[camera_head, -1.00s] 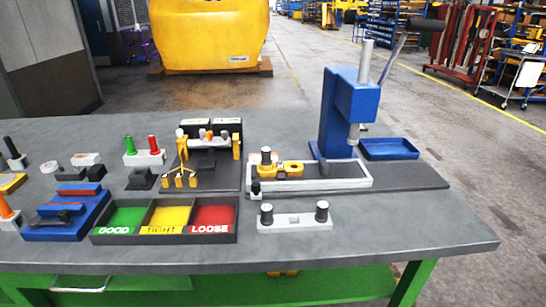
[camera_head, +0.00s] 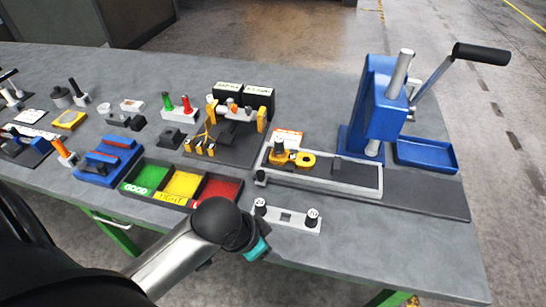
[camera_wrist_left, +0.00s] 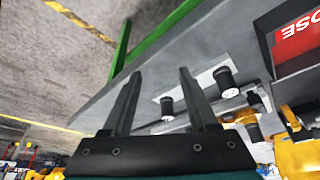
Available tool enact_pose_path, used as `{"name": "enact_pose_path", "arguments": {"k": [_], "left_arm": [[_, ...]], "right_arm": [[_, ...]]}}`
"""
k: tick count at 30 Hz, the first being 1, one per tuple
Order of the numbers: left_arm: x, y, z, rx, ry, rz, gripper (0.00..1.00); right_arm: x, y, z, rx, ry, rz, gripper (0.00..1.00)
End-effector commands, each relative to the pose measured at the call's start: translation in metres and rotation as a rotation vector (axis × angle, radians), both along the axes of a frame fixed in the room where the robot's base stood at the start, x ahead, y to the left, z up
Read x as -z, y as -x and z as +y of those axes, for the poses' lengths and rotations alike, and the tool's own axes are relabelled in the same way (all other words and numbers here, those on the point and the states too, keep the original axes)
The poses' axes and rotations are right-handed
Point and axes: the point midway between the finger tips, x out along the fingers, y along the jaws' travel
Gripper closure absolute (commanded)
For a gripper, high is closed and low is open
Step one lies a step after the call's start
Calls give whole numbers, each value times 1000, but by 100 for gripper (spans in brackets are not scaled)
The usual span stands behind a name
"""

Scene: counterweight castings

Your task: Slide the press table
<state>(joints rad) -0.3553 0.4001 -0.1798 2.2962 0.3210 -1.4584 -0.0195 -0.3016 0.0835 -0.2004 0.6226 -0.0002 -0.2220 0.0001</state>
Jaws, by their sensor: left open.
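The blue press (camera_head: 385,105) stands at the right of the bench with its lever raised. The press table is a long, light-framed slide (camera_head: 340,182) on a dark base plate, reaching left from under the press. A yellow casting (camera_head: 305,159) sits at its left part, and a black knob (camera_head: 260,178) is at its left end. My left gripper (camera_wrist_left: 158,85) is open, with nothing between its fingers. In the head view my left wrist is in front of the slide's near left end, apart from it; the fingers are hidden there. My right gripper is not in view.
A white plate with two black-topped pegs (camera_head: 286,219) lies between my left wrist and the slide. The green, yellow and red sorting tray (camera_head: 160,199) is just left. A blue tray (camera_head: 426,153) sits right of the press. The bench's front right is clear.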

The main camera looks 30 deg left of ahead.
Motion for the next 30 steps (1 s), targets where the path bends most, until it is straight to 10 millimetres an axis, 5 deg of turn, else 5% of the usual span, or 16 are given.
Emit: {"name": "enact_pose_path", "arguments": {"k": [8, 18, 24, 30], "left_arm": [[-20, -48, 32, 157, -7, -12, 41], [-90, -106, 114, 177, -16, 2, 41], [-127, -121, 146, 133, -3, -5, 41], [-129, -126, 150, 120, 8, -7, 41]], "right_arm": [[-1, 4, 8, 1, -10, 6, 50], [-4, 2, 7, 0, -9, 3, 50], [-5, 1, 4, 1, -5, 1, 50], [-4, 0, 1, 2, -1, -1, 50]]}}
